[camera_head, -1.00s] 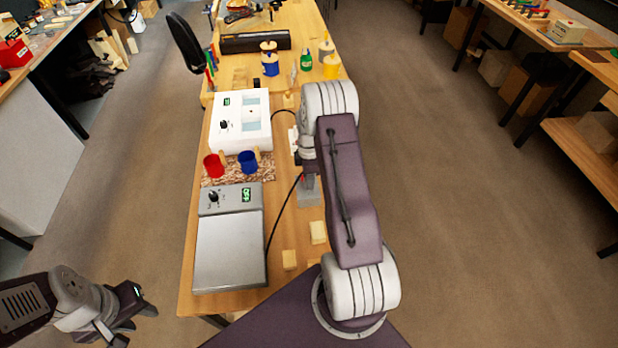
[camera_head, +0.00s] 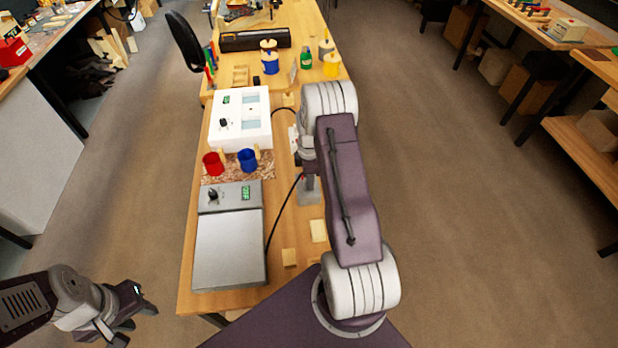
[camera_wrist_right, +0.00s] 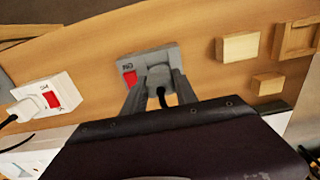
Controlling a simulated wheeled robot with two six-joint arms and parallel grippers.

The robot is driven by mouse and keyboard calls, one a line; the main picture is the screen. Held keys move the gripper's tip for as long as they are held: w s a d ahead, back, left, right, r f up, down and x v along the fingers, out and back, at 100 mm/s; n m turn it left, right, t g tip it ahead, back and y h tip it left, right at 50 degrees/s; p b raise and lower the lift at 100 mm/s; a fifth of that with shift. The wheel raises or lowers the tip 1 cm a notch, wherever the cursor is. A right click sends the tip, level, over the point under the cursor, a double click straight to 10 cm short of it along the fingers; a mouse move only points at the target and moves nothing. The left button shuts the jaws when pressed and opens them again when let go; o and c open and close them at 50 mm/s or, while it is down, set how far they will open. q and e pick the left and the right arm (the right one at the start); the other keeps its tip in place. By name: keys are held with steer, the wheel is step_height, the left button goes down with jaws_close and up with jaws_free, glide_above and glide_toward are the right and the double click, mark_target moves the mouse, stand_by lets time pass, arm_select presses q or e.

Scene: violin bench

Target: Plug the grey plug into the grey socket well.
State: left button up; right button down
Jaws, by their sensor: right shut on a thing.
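The grey socket (camera_wrist_right: 150,57), with a red switch, lies on the bench in the right wrist view. It shows in the head view as a grey block (camera_head: 309,198) below my right wrist. My right gripper (camera_wrist_right: 157,80) is shut on the grey plug (camera_wrist_right: 160,76), whose black cable trails back between the fingers. The plug is over the socket's well or in it; the fingers hide how deep it sits. In the head view my right arm hides most of the plug and fingers. My left gripper (camera_head: 138,318) is open and empty, left of the bench.
A white socket (camera_wrist_right: 52,92) with a red switch and white plug (camera_wrist_right: 27,108) is to the left in the wrist view. Wooden blocks (camera_wrist_right: 240,47) lie to the right. A grey hot plate (camera_head: 230,248), white device (camera_head: 241,135) and red and blue cups (camera_head: 213,164) stand on the bench.

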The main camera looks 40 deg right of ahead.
steer(key=shift+f+b, duration=0.4)
steer(key=shift+f, duration=0.3)
steer(key=c, duration=0.9)
jaws_free()
step_height(320, 180, up, 9)
steer(key=shift+r+b, duration=0.1)
steer(key=shift+b, duration=0.35)
